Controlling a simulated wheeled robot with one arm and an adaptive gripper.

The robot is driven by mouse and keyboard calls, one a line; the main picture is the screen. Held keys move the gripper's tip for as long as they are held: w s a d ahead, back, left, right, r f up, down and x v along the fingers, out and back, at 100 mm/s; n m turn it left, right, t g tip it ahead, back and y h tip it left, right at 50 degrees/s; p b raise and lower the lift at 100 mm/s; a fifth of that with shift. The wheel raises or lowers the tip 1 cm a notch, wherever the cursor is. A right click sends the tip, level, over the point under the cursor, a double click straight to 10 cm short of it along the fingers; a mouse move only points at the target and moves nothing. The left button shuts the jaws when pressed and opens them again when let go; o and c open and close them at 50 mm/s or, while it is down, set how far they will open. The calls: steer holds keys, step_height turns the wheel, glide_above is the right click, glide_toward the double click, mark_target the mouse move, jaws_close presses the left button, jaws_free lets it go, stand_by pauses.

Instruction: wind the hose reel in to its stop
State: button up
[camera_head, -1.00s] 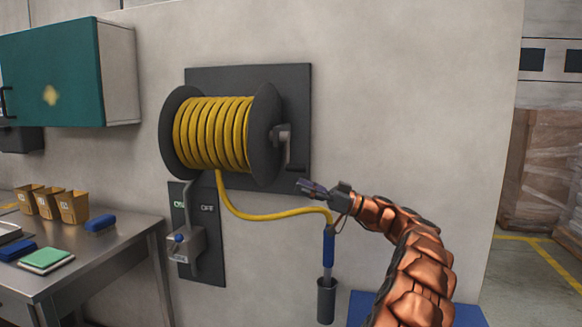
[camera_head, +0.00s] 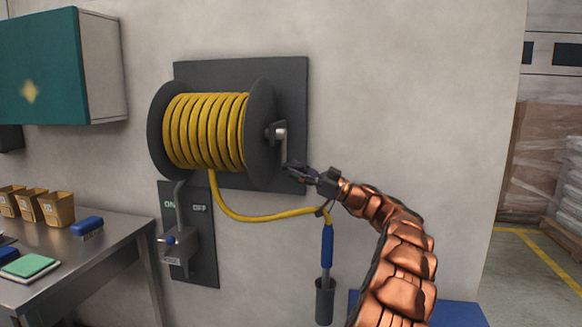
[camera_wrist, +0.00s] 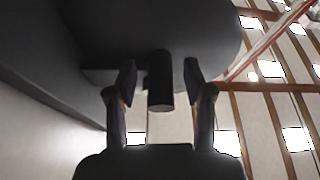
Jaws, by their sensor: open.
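The hose reel (camera_head: 262,110) is fixed to a dark back plate on the wall, with yellow hose (camera_head: 205,132) wound on its drum. A length of hose hangs below it and runs right to a blue nozzle (camera_head: 327,247) in a dark holder. The crank (camera_head: 281,138) is on the reel's right side, its arm pointing down. My gripper (camera_head: 290,168) is at the crank's lower end and hides the handle there. In the wrist view the dark crank handle (camera_wrist: 160,88) stands between my open fingers (camera_wrist: 160,80), with a gap on each side.
A lever valve (camera_head: 174,245) on an ON/OFF plate (camera_head: 200,265) is below the reel. A steel table (camera_head: 110,255) with boxes, a blue brush and a green pad stands at the left. A teal cabinet (camera_head: 45,70) hangs above it.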

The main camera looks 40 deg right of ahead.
steer(key=shift+x, duration=0.8)
jaws_close()
